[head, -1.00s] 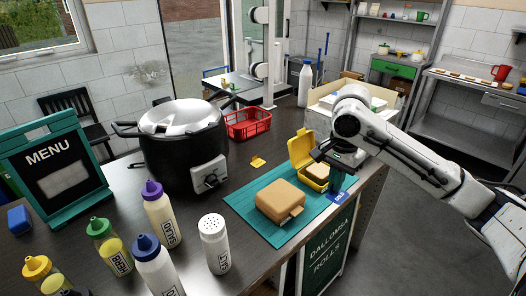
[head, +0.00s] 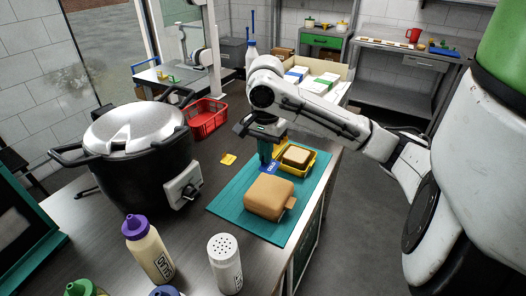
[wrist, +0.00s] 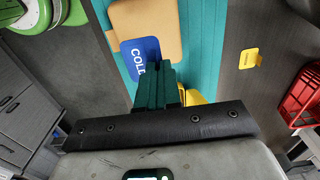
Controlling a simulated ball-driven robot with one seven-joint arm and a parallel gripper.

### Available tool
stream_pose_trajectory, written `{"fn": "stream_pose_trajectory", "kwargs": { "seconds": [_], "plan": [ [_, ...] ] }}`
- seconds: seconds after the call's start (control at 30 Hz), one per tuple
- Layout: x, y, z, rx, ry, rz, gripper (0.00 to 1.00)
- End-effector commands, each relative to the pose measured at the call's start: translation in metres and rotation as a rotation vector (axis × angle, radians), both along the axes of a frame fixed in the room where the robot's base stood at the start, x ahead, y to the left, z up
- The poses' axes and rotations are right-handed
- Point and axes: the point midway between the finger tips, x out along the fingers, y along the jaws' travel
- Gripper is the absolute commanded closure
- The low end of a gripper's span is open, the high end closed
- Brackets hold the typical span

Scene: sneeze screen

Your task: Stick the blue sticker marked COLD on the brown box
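The blue COLD sticker (head: 271,167) is at the fingertips of my gripper (head: 265,163), just behind the brown box (head: 268,197). The closed brown box lies on a teal mat (head: 229,200). In the wrist view, my teal fingers (wrist: 158,85) are together on the lower right corner of the sticker (wrist: 132,49). The sticker there overlaps the edge of the brown box (wrist: 158,26); whether it touches the box I cannot tell. An open yellow box (head: 311,167) with a brown item in it stands behind and right of the brown box.
A yellow sticker (head: 228,159) lies on the counter (head: 200,229) left of the mat, also in the wrist view (wrist: 250,57). A large black cooker (head: 137,155) is at left, with a red basket (head: 207,118) behind. A purple-capped bottle (head: 147,249) and a shaker (head: 225,263) stand in front.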

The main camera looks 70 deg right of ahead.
Motion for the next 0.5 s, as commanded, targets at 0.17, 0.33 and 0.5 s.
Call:
{"fn": "stream_pose_trajectory", "kwargs": {
  "seconds": [0.17, 0.33, 0.5],
  "plan": [
    [0.001, 0.001, 0.002, 0.002, 0.0, 0.0, 1.0],
    [0.0, 0.001, -0.015, 0.001, 0.0, -0.001, 1.0],
    [0.0, 0.001, -0.031, 0.001, 0.0, 0.0, 1.0]
  ]
}}
